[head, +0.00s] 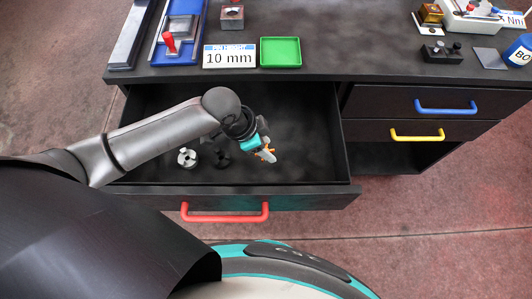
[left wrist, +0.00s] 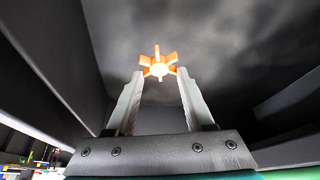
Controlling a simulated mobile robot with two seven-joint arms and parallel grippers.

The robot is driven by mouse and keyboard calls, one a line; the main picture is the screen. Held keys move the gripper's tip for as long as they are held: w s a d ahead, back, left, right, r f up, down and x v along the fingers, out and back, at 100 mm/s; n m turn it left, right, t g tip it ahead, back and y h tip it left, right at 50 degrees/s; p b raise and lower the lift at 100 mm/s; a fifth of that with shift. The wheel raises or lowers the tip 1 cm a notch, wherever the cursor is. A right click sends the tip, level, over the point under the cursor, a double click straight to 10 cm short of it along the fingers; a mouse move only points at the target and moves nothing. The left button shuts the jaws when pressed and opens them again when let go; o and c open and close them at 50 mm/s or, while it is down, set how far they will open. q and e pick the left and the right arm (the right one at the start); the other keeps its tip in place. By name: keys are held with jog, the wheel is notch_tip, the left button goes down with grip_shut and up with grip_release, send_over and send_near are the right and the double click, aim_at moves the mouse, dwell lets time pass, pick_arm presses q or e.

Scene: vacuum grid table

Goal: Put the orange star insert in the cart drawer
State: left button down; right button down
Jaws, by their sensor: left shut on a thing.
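The orange star insert (left wrist: 158,65) is gripped between the fingertips of my left gripper (left wrist: 159,76) in the left wrist view, with a bright glowing center. In the head view, my left gripper (head: 265,152) reaches over the open cart drawer (head: 325,187), and a little orange of the star insert (head: 271,150) shows at its tips. The gripper and insert are within the drawer's outline; their height above its floor is hard to tell. My right gripper is not in view.
The drawer has a red handle (head: 225,217). A silver round part (head: 187,158) and a black part (head: 220,157) lie inside on the left. The drawer's right side looks clear. A green tray (head: 280,52) and a "10 mm" sign (head: 229,56) sit on the tabletop behind.

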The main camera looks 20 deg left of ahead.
pick_arm(q)
notch_tip(320, 180, down, 4)
jog(key=shift+b, duration=0.65)
jog(key=shift+r, duration=0.1)
jog(key=shift+c, duration=1.4)
grip_release()
jog(key=p+v, duration=0.4)
jog(key=v, duration=0.8)
